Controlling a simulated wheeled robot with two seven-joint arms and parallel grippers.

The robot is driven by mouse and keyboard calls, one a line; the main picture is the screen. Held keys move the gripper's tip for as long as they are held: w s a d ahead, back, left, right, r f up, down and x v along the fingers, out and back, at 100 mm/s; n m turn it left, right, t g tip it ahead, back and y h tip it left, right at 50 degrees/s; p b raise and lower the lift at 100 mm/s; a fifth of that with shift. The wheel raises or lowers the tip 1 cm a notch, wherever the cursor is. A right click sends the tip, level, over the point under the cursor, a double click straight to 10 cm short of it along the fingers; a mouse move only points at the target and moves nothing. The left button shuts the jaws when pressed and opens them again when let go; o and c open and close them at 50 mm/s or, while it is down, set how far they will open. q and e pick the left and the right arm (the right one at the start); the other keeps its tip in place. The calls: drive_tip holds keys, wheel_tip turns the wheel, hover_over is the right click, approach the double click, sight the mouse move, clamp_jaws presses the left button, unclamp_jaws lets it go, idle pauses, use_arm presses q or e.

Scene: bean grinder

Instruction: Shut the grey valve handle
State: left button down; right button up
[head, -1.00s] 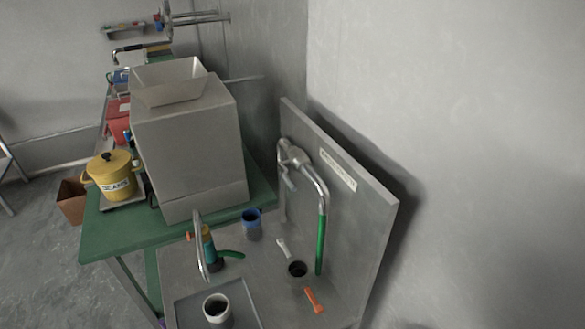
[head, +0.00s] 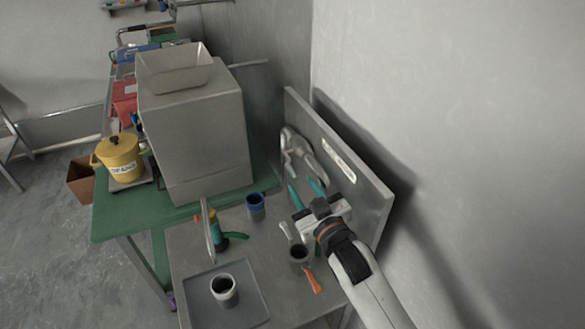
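The grey valve (head: 296,142) is mounted on an upright grey panel (head: 352,205). Its small grey handle (head: 287,166) hangs down at the left of the curved pipe. My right gripper (head: 305,186) comes in from the lower right. Its two teal fingers are apart, with nothing visible between them. The fingertips are just below the handle in the picture; I cannot tell whether they touch anything. The gripper hides most of the green lower part of the pipe. My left gripper is not in view.
A large grey grinder box (head: 200,130) stands left on a green table (head: 120,220). A blue cup (head: 256,207), a dark round holder with an orange handle (head: 312,281) and a white cup (head: 223,290) on a grey tray (head: 255,310) occupy the counter below.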

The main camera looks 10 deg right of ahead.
sight(292, 170)
drive_tip(key=p+x, duration=0.1)
drive_tip(key=x, duration=0.5)
drive_tip(key=shift+w, duration=0.4)
clamp_jaws()
drive_tip(key=shift+f, duration=0.1)
